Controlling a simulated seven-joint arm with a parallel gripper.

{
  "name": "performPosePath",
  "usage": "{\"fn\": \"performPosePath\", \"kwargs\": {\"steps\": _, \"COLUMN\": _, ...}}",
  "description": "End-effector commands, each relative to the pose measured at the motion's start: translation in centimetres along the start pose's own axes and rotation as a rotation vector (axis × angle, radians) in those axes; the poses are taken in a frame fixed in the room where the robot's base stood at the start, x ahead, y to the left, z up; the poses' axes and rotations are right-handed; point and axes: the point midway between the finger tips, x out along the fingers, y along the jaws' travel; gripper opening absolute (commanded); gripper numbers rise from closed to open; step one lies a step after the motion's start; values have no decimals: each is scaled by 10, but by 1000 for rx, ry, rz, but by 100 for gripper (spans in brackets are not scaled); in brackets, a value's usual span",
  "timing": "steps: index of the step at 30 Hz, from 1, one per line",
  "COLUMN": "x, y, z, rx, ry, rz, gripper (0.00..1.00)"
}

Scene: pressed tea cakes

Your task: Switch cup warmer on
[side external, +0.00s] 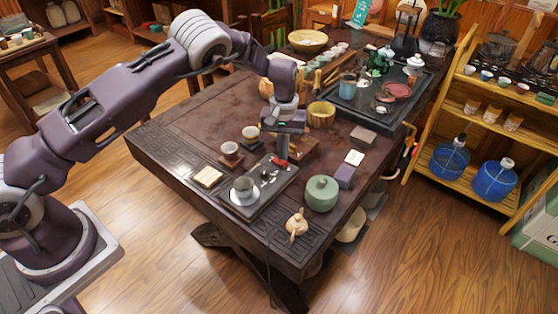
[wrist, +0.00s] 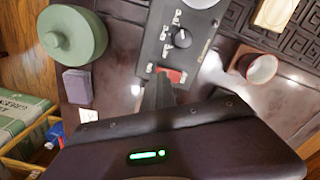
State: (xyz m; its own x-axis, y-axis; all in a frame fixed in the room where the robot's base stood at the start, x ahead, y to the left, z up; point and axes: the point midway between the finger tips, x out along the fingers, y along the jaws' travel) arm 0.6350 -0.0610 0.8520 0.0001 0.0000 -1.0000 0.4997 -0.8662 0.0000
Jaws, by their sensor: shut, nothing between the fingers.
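The red switch also shows at the far end in the side view (side external: 277,161). My gripper (side external: 282,157) is shut and empty, pointing down beside the red switch. In the wrist view its fingertips (wrist: 166,80) overlap the switch's near edge; I cannot tell whether they touch.
A green lidded jar (side external: 321,194) and a purple box (side external: 345,176) stand right of the warmer.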

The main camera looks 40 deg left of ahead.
Motion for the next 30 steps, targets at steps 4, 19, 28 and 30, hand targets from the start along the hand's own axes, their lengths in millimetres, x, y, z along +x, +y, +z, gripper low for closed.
{"fn": "performPosePath", "kwargs": {"steps": 4, "x": 0, "y": 0, "z": 0, "rx": 0, "ry": 0, "rz": 0, "gripper": 0}}
{"fn": "performPosePath", "kwargs": {"steps": 19, "x": 2, "y": 0, "z": 0, "rx": 0, "ry": 0, "rz": 0, "gripper": 0}}
{"fn": "performPosePath", "kwargs": {"steps": 28, "x": 6, "y": 0, "z": 0, "rx": 0, "ry": 0, "rz": -1, "gripper": 0}}
{"fn": "performPosePath", "kwargs": {"steps": 30, "x": 7, "y": 0, "z": 0, "rx": 0, "ry": 0, "rz": -1, "gripper": 0}}
